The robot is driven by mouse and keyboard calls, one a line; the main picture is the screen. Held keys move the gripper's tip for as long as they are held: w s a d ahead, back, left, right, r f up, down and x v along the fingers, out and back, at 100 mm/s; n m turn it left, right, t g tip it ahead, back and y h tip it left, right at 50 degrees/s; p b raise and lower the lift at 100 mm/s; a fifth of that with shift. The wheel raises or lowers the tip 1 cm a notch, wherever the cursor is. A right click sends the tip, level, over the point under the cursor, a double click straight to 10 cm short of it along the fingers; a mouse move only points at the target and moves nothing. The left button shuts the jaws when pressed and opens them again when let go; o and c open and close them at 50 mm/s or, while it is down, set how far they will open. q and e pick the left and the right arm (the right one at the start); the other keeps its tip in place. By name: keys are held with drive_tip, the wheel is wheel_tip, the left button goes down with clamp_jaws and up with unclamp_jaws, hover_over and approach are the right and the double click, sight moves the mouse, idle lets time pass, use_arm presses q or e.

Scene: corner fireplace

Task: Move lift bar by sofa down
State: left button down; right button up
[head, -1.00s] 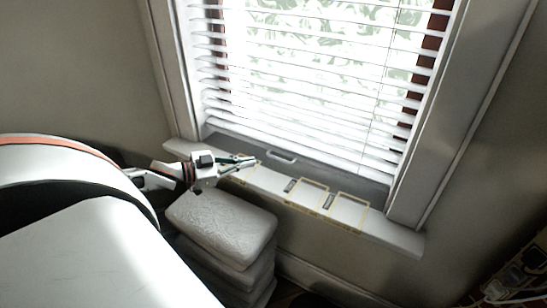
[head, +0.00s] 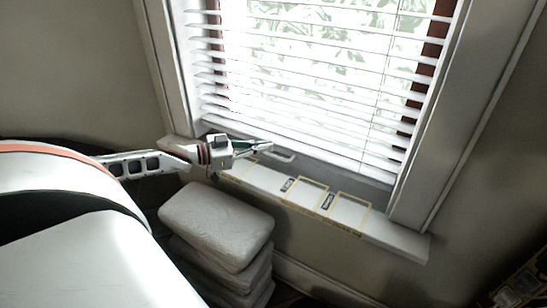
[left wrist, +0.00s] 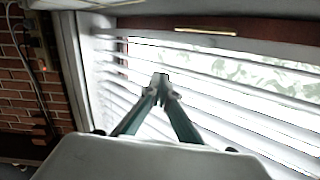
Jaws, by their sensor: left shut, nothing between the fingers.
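A small pale bar-shaped handle (head: 284,157) sits on the grey rail at the bottom of the window, and I take it for the lift bar. My left gripper (head: 268,146) is shut and empty, just above and left of this handle. I cannot tell whether it touches it. In the left wrist view the closed fingertips (left wrist: 161,82) point at the white blinds (left wrist: 240,92). A thin brass-coloured strip (left wrist: 205,32) shows on a red-brown rail above them. My right gripper is not in view.
The white window sill (head: 265,184) carries yellow outlined frames with dark labels. A stack of pale cushion-like blocks (head: 216,222) stands below the sill. The blinds (head: 300,75) hang close behind my gripper. Brick wall (left wrist: 38,80) shows at the wrist view's left.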

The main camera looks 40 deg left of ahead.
use_arm(q)
drive_tip(key=f, duration=0.1)
drive_tip(key=w+f+b, duration=0.2)
drive_tip(key=shift+d+f, duration=0.25)
drive_tip(key=shift+d, duration=0.05)
drive_tip(key=shift+f, duration=0.25)
drive_tip(key=shift+w, duration=0.1)
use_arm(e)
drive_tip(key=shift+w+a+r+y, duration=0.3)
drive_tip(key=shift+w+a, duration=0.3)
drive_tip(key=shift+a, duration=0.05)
